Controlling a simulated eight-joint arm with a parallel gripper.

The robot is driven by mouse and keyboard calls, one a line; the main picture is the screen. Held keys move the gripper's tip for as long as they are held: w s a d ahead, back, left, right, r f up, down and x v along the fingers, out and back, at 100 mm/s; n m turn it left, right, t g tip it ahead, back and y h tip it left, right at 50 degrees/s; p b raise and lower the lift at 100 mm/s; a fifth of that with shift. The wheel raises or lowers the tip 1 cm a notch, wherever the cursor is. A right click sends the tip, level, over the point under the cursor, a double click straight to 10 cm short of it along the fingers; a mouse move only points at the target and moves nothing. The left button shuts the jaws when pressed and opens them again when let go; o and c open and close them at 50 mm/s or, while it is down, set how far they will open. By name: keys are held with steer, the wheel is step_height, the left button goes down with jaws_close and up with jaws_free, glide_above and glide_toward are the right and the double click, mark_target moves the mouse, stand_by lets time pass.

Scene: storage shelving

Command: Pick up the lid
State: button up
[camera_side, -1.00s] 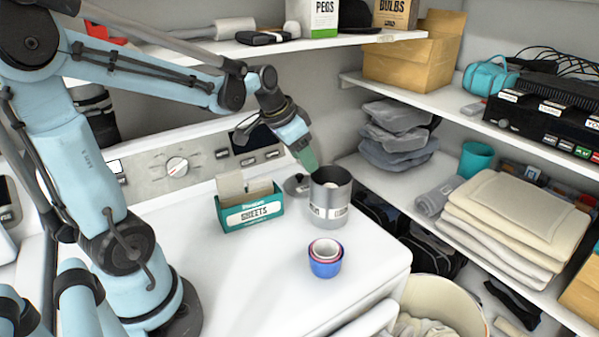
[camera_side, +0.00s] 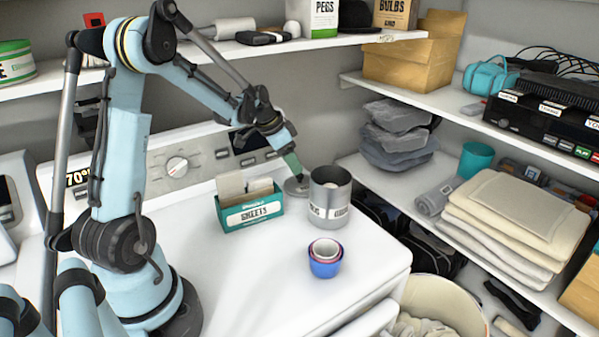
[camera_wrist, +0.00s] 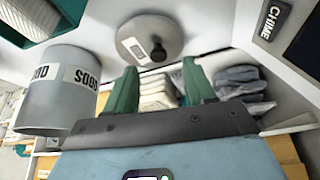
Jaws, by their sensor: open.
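The lid (camera_side: 297,186) is a round grey metal disc with a dark knob, lying on the white machine top between the teal sheets box and the grey canister. In the wrist view the lid (camera_wrist: 150,40) is at top centre, its black knob facing the camera. My gripper (camera_side: 293,165) is just above the lid in the side view, pointing down at it. In the wrist view its two green fingers (camera_wrist: 160,80) are spread apart with nothing between them, and the knob appears just beyond the fingertips. The grey canister (camera_side: 329,203) stands upright with its top open.
The teal sheets box (camera_side: 250,212) stands left of the lid; nested cups (camera_side: 324,262) sit in front. The control panel (camera_side: 200,163) rises behind. A shelf (camera_side: 270,48) overhangs the back.

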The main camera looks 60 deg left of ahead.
mark_target(302, 182)
steer(key=shift+x, duration=2.25)
steer(key=shift+w+d, duration=0.1)
steer(key=shift+w, duration=0.05)
jaws_close()
